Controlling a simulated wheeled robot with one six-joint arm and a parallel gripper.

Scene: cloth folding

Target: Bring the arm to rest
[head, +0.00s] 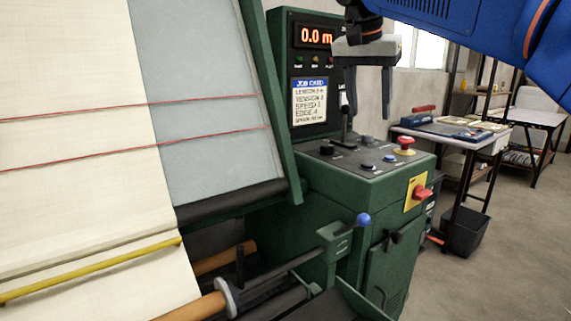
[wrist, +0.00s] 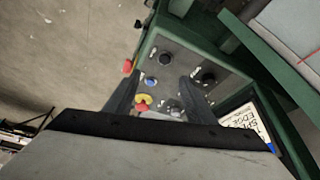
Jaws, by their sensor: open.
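My gripper (head: 366,103) hangs over the control panel (head: 340,160) of the green machine in the head view, at the end of my blue arm. Its two fingers point down and stand apart, with nothing seen between them. In the wrist view the open gripper (wrist: 158,88) faces the panel (wrist: 200,52), whose knobs and buttons show between and beyond the fingers. In the head view one finger is close to a black lever on the panel; I cannot tell whether they touch.
A display (head: 316,36) reading 0.0 m and a job card (head: 309,100) stand behind the gripper. A red button (head: 404,143) and a red switch (head: 421,192) are on the machine's right side. Cream cloth (head: 75,120) lies at left.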

